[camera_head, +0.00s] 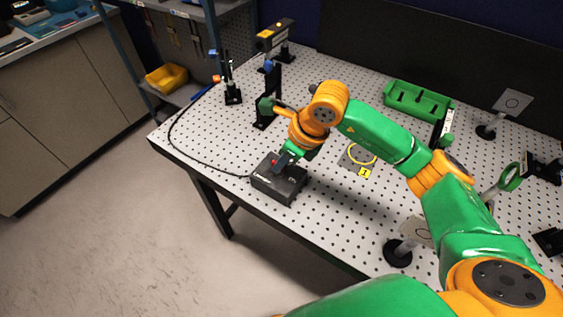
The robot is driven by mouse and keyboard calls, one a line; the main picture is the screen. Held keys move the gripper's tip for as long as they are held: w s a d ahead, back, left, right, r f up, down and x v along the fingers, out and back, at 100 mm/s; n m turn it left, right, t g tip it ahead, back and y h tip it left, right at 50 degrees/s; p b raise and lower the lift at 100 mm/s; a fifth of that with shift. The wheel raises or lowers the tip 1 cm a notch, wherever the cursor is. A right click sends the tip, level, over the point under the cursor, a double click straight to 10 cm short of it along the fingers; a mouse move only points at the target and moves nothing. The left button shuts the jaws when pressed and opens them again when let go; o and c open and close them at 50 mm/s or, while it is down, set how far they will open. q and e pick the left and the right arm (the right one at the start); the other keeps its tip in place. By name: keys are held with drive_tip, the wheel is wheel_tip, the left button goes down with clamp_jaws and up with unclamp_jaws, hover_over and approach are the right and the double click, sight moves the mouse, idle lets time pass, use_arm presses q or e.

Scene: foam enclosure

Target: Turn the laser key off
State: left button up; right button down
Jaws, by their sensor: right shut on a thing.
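A black laser control box (279,185) stands near the front left edge of the perforated table. A red part (275,162) shows on its top. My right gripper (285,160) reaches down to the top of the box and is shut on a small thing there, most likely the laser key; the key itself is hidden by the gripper. A black cable (170,137) runs from the box along the left edge of the table. My left gripper is not in view.
A black post mount (270,97) and a smaller stand (232,94) stand behind the box. A green tray (419,101) lies at the back right. A yellow ring (362,153) and a card mount (397,252) are right of the box.

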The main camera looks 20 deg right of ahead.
drive_tip(key=n+g+b, duration=0.1)
drive_tip(key=n+b, duration=0.1)
drive_tip(key=n, duration=0.1)
drive_tip(key=shift+w+f+y+b, duration=0.15)
drive_tip(key=shift+y+b, duration=0.2)
drive_tip(key=shift+y, duration=0.05)
drive_tip(key=shift+n+g+b, duration=0.3)
drive_tip(key=shift+n+b, duration=0.2)
drive_tip(key=shift+n, duration=0.5)
drive_tip(key=n+g, duration=0.1)
drive_tip(key=n, duration=0.1)
drive_tip(key=shift+w+d+n+y+b, duration=0.1)
drive_tip(key=shift+n+y+b, duration=0.2)
drive_tip(key=shift+n+b, duration=0.1)
drive_tip(key=n+g, duration=0.1)
drive_tip(key=n, duration=0.1)
drive_tip(key=n+g, duration=0.1)
drive_tip(key=n, duration=0.1)
drive_tip(key=shift+w+r, duration=0.1)
drive_tip(key=shift+r, duration=0.1)
drive_tip(key=shift+w+n+g+h+p, duration=0.1)
drive_tip(key=shift+n+g+h+p, duration=0.25)
drive_tip(key=shift+n, duration=0.9)
drive_tip(key=shift+n+g+h+p, duration=0.15)
drive_tip(key=shift+n+g+p, duration=0.25)
drive_tip(key=shift+n, duration=0.85)
drive_tip(key=shift+f, duration=0.1)
drive_tip(key=c, duration=0.9)
unclamp_jaws()
drive_tip(key=shift+c, duration=0.2)
